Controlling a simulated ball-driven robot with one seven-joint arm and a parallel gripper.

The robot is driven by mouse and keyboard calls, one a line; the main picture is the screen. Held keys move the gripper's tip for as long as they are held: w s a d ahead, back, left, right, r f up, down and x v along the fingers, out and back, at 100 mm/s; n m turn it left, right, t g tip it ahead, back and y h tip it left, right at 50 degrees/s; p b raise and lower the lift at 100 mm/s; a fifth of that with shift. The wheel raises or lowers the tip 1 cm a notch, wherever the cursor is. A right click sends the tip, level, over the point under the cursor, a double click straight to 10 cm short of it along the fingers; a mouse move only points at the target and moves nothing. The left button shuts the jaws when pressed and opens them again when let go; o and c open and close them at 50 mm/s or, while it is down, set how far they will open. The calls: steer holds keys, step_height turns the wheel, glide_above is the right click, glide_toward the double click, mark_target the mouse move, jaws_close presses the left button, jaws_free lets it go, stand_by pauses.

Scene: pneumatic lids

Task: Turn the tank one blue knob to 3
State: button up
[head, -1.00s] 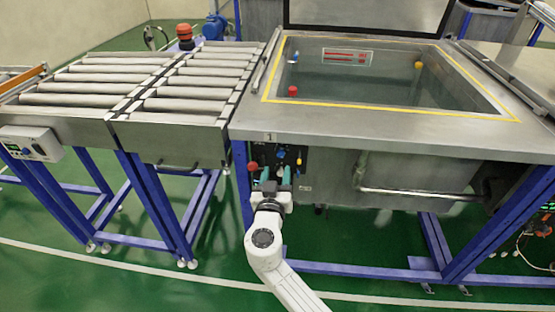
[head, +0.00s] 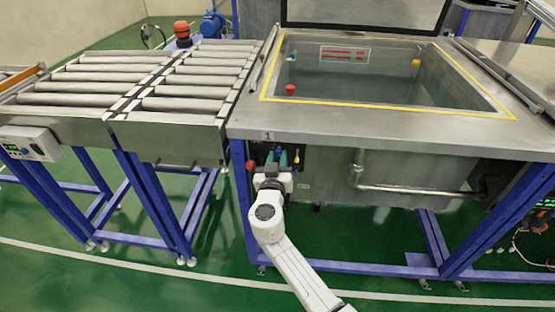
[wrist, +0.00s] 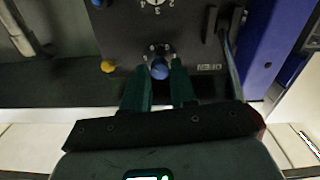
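The dark control panel (wrist: 190,55) of tank one fills the upper middle of the wrist view, with its digits upside down. The blue knob (wrist: 160,69) sits low on it, below a small arc of markings whose digits I cannot read clearly. My gripper (wrist: 162,72) has its two green fingers on either side of the blue knob, with the knob between the tips. The fingers stand apart, and I see no clear contact. In the head view my gripper (head: 277,158) is at the panel under the tank's front left edge and hides the knob.
On the panel are a numbered dial (wrist: 157,4), a yellow knob (wrist: 108,66), another blue knob (wrist: 98,2) and a dark lever (wrist: 228,45). A red knob (head: 251,166) shows left of my gripper. A blue frame post (wrist: 265,50) stands beside the panel.

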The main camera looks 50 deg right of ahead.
jaws_close()
steer(key=shift+n+b, duration=0.3)
